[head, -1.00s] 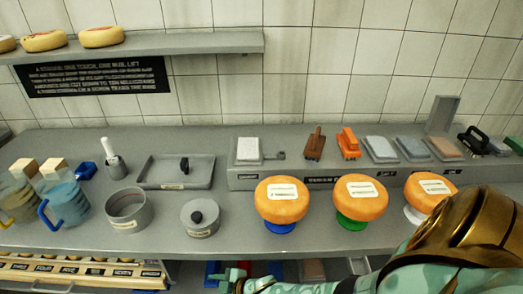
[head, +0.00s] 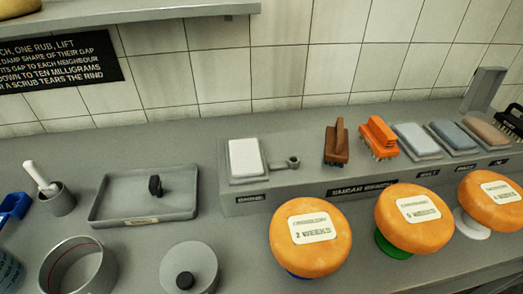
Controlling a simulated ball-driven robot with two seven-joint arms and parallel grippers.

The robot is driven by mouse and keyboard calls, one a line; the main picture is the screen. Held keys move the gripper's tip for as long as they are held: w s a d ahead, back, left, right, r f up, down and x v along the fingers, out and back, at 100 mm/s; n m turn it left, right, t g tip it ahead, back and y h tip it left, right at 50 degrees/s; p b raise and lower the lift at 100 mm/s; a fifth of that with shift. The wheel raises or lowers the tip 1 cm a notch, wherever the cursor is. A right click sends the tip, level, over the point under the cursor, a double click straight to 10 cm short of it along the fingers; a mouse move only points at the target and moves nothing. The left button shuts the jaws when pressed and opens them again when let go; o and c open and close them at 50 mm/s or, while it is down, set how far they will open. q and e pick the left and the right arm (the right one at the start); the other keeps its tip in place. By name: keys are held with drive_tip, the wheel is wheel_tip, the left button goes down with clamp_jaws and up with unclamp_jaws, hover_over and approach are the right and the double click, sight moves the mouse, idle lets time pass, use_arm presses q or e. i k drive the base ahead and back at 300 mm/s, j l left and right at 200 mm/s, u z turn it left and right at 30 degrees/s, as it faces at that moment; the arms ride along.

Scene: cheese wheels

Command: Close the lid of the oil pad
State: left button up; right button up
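A tan-pink pad (head: 486,132) sits at the right end of the raised grey bench. A grey flat panel (head: 485,90) stands upright just behind it, like a raised lid. I take these to be the oil pad and its open lid, but the label in front is too small to read surely. Neither of my grippers shows in this view.
Two other pads (head: 417,140) (head: 453,137) lie left of the tan-pink one. Brushes, one orange (head: 378,137) and one black (head: 511,120), stand on the bench. Orange cheese wheels (head: 311,237) on coloured stands occupy the counter in front. A lidded round pot (head: 189,272) sits front left.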

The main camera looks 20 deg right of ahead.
sight(487, 81)
drive_tip(key=z, duration=2.15)
